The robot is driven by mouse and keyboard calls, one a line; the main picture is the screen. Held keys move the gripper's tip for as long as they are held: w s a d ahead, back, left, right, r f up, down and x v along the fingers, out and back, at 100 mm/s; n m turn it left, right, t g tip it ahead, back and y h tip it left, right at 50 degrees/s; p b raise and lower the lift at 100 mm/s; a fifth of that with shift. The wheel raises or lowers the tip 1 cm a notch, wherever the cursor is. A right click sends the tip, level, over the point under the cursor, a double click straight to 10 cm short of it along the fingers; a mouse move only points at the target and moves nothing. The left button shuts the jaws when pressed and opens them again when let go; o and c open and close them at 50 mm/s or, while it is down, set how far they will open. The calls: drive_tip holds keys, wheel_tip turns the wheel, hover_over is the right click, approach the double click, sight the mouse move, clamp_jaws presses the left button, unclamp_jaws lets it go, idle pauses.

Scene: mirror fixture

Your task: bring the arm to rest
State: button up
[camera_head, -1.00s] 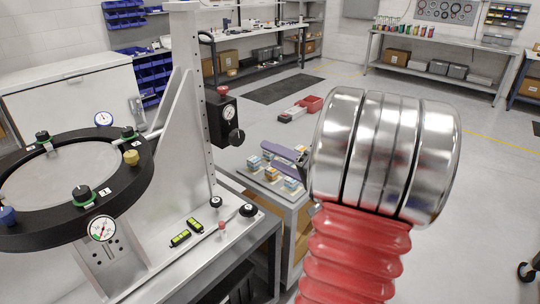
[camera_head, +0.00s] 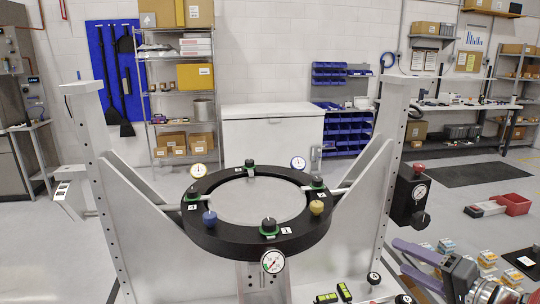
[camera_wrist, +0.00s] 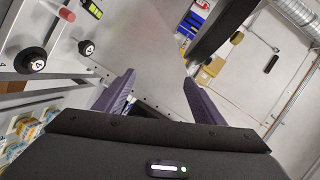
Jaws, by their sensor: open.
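My gripper (camera_head: 400,256) is at the lower right of the head view, with two purple fingers apart and nothing between them. It points left, toward the right side of the mirror fixture, below a black box with a gauge (camera_head: 408,198). In the wrist view my gripper (camera_wrist: 160,80) also shows open and empty, with a grey plate surface beyond the fingers. The mirror fixture's black ring (camera_head: 258,243) surrounds a round grey mirror (camera_head: 256,202) in the middle of the head view. Most of my arm is outside the head view.
Two grey uprights (camera_head: 100,150) flank the ring. Yellow-green levels (camera_head: 335,295) and black knobs (camera_head: 374,278) sit on the fixture's base. Several small boxes (camera_head: 487,258) lie right of my gripper.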

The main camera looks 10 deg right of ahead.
drive_tip(key=s+a+f+n+g+y, duration=0.1)
drive_tip(key=a+n+g, duration=0.15)
drive_tip(key=a, duration=0.65)
drive_tip(key=s+a+f+n+g+y, duration=0.15)
drive_tip(key=a+g, duration=0.25)
drive_tip(key=a, duration=0.4)
drive_tip(key=s+a+n+g+h, duration=0.3)
drive_tip(key=s+a+n+h, duration=0.2)
drive_tip(key=s, duration=0.6)
drive_tip(key=a+h, duration=0.2)
drive_tip(key=a, duration=0.1)
drive_tip(key=shift+n+h, duration=0.3)
drive_tip(key=shift+h, duration=0.05)
drive_tip(key=shift+c, duration=0.3)
